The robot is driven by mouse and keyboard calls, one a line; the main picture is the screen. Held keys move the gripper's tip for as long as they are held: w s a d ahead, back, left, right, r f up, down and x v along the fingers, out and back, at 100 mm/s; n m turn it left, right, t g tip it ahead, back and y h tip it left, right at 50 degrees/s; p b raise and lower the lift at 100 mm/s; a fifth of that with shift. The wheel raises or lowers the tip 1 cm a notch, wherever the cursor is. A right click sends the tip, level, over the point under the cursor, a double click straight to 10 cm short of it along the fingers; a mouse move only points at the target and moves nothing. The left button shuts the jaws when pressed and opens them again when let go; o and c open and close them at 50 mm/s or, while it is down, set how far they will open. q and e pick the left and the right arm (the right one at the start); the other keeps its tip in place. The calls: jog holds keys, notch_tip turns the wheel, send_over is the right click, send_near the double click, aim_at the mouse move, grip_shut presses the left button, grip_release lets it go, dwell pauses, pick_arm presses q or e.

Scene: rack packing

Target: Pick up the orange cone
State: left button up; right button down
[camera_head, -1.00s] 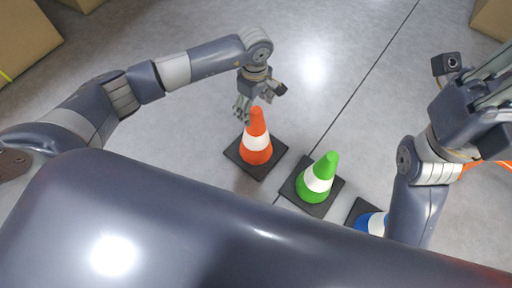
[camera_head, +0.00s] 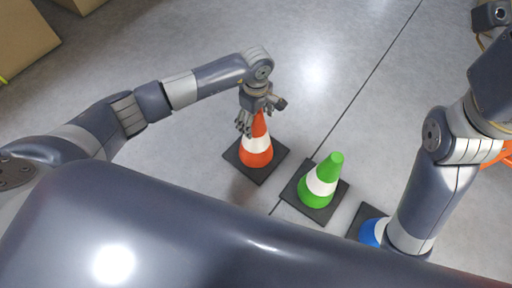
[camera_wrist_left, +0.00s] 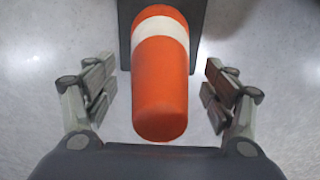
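The orange cone (camera_head: 257,150) has a white band and a dark square base, and stands upright on the grey floor in the head view. My left gripper (camera_head: 252,124) is at the cone's top. In the left wrist view the orange cone (camera_wrist_left: 160,80) lies between the two spread fingers of the left gripper (camera_wrist_left: 160,95), with a gap on each side. The left gripper is open. My right arm is at the right of the head view; its fingers are out of the picture.
A green cone (camera_head: 322,182) with a white band stands to the right of the orange one. A blue cone (camera_head: 374,231) is partly hidden by my right arm. Cardboard boxes (camera_head: 28,40) stand at the upper left. The floor beyond the cones is clear.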

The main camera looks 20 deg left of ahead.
pick_arm(q)
grip_shut()
jog(key=shift+r, duration=0.1)
